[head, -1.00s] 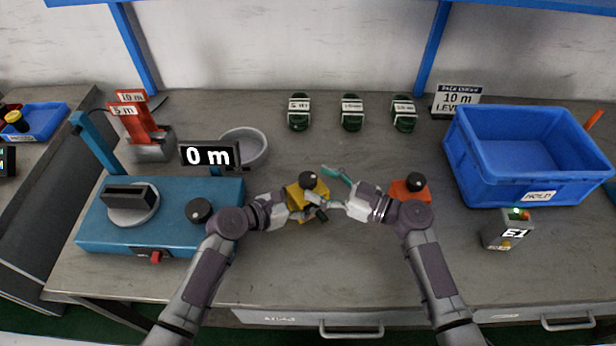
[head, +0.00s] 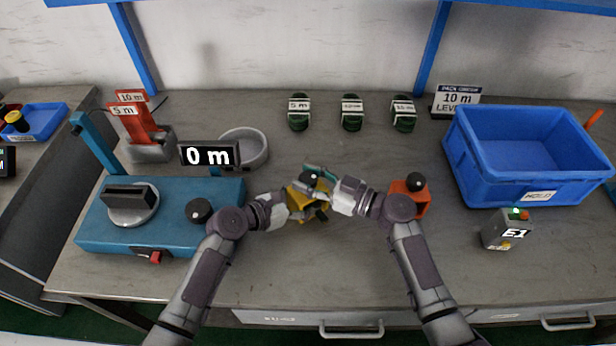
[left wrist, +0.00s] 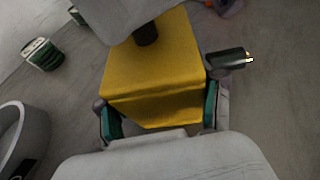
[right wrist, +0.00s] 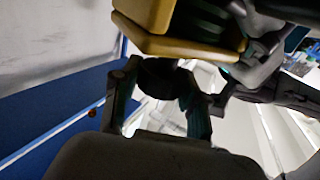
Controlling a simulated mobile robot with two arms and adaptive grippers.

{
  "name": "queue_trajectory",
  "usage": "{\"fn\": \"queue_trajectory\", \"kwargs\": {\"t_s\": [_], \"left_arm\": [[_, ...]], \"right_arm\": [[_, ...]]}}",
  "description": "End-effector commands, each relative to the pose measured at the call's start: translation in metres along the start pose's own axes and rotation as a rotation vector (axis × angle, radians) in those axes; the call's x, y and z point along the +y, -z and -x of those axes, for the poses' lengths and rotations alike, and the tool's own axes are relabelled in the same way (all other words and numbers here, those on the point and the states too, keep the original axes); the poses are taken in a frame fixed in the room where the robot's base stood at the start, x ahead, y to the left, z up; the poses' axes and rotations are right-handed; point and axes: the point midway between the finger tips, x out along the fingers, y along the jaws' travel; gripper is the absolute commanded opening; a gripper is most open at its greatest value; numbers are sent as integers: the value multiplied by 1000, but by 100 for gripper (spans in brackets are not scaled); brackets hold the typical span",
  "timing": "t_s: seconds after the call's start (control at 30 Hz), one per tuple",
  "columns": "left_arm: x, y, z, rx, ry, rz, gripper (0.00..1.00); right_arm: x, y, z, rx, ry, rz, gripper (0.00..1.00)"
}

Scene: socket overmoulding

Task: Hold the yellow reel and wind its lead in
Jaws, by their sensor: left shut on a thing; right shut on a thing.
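The yellow reel (head: 296,200) is held above the middle of the bench. My left gripper (left wrist: 158,118) is shut across its yellow body, one green-padded finger on each side. A dark plug end with bright metal tips (left wrist: 228,59) sticks out beside the reel in the left wrist view. My right gripper (head: 318,180) is at the reel's upper right side. In the right wrist view its fingers are closed around a black knob (right wrist: 162,78) just under the yellow body (right wrist: 190,50). The knob is partly hidden, and the wound lead cannot be made out.
A blue crate (head: 480,187) and a small grey box (head: 497,232) are at right. A blue winding machine (head: 100,235) and grey dish (head: 262,150) are at left. Several green coils (head: 352,119) line the back.

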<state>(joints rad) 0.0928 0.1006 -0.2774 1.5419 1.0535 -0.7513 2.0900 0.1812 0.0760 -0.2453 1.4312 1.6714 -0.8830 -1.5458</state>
Motion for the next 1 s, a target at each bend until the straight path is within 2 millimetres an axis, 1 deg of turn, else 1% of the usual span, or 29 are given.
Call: {"fn": "queue_trajectory", "kwargs": {"t_s": [0.1, 0.3, 0.4, 0.73, 0.77, 0.8, 0.9, 1.0], "left_arm": [[0, -1, 0, -2, -1, 0, 33], [0, -1, 0, -2, 0, -1, 33], [0, -1, 0, -2, 0, 0, 33], [0, -1, 0, -3, -2, 1, 33], [1, -1, 0, -3, -2, 1, 33], [1, -1, 0, -3, -2, 0, 33], [0, -1, 0, -3, -2, 0, 33], [0, -1, 0, -2, -1, 0, 33]], "right_arm": [[-1, -1, -1, 0, -36, -3, 9], [-2, -1, -1, 2, -210, -6, 9], [-1, 0, 0, 1, -264, -3, 9], [0, 0, 0, 2, -281, -2, 9], [0, 0, 0, 2, -281, -2, 48], [0, 0, 0, 2, -281, -2, 55], [0, 0, 0, 2, -280, -2, 70], [0, 0, 0, 1, -280, -2, 70]]}}
